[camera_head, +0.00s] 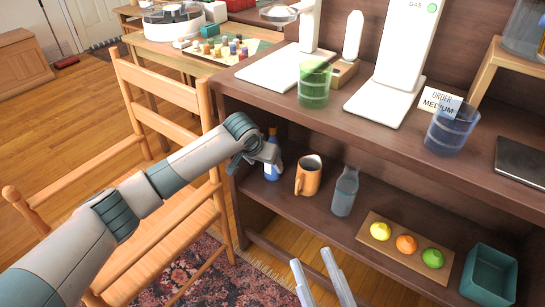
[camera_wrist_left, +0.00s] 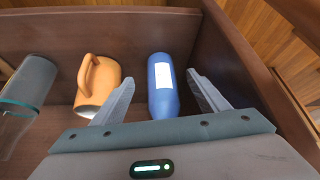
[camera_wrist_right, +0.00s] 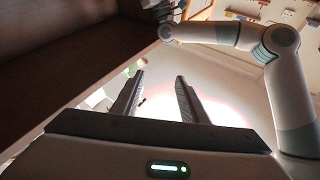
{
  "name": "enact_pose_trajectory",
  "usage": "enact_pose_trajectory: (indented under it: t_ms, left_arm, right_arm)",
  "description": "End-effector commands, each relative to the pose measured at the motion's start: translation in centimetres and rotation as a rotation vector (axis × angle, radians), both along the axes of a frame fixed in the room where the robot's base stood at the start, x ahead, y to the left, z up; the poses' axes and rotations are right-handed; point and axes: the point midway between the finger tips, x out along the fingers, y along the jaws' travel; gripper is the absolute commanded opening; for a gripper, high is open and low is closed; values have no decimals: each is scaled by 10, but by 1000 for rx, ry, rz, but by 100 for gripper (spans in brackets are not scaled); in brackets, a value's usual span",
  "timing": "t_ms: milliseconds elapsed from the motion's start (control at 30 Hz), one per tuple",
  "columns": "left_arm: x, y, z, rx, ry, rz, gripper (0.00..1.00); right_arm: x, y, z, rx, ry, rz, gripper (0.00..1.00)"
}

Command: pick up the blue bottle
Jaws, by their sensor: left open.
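The blue bottle (camera_head: 271,172) has a white label and stands on the lower shelf at its left end, partly hidden by my left gripper (camera_head: 263,156) in the head view. In the left wrist view the bottle (camera_wrist_left: 162,100) lies between the two spread fingers of my left gripper (camera_wrist_left: 160,77), with a gap on each side. The left gripper is open. My right gripper (camera_head: 312,257) is open and empty, low in front of the shelf; its spread fingers also show in the right wrist view (camera_wrist_right: 160,76).
An orange mug (camera_head: 309,176) stands just right of the bottle, then a grey glass bottle (camera_head: 344,192). The shelf's side panel and a wooden chair (camera_head: 160,95) are close on the left.

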Motion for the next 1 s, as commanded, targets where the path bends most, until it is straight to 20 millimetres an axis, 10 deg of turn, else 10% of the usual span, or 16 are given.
enact_pose_trajectory:
  t_ms: [1000]
  left_arm:
    - [46,-21,-10,0,0,0,68]
  right_arm:
    - [-13,-13,46,87,-265,-25,40]
